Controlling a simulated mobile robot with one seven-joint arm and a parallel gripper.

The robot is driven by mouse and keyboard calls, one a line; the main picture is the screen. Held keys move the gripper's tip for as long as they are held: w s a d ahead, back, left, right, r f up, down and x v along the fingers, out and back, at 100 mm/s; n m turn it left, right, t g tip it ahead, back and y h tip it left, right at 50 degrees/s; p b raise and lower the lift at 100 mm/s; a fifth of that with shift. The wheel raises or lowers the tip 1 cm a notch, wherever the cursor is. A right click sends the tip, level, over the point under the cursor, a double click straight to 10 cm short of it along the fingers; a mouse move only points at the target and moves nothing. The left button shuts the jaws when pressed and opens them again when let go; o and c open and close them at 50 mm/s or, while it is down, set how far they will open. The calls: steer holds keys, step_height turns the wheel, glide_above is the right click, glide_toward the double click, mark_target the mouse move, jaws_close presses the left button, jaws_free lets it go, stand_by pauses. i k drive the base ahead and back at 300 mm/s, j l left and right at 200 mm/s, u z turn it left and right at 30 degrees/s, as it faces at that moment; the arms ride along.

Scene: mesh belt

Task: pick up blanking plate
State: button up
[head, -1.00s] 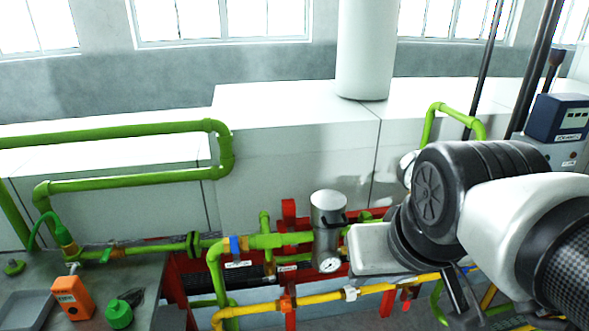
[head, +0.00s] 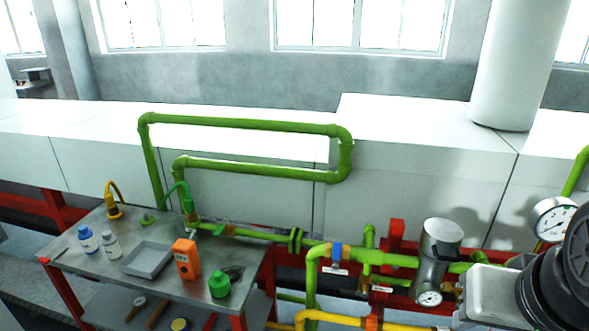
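I cannot make out a blanking plate for certain in the head view. A small dark item (head: 235,272) lies behind the green-capped container on the steel bench (head: 185,293), but its shape is too unclear to name. Part of my arm shows at the right edge; my gripper's fingers are out of the picture.
On the bench stand a grey tray (head: 160,268), an orange device (head: 186,258), a green container (head: 219,286), and small bottles (head: 88,240). Tools lie on the lower shelf. Green pipes (head: 250,172) and a metal cylinder with a gauge (head: 440,245) stand right of and behind the bench.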

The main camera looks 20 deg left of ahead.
mark_target(46, 260)
steer(key=u, duration=2.4)
steer(key=z, duration=1.45)
steer(key=i+j, duration=0.15)
steer(key=j, duration=0.4)
steer(key=i+j, duration=0.1)
steer(key=j, duration=0.4)
steer(key=i+j, duration=0.15)
steer(key=j, duration=0.4)
steer(key=i+j, duration=0.1)
steer(key=j, duration=0.4)
steer(key=i+j+z, duration=0.1)
steer(key=j, duration=0.45)
steer(key=i+j, duration=0.15)
steer(key=j, duration=0.4)
steer(key=i+j, duration=0.1)
steer(key=j, duration=0.4)
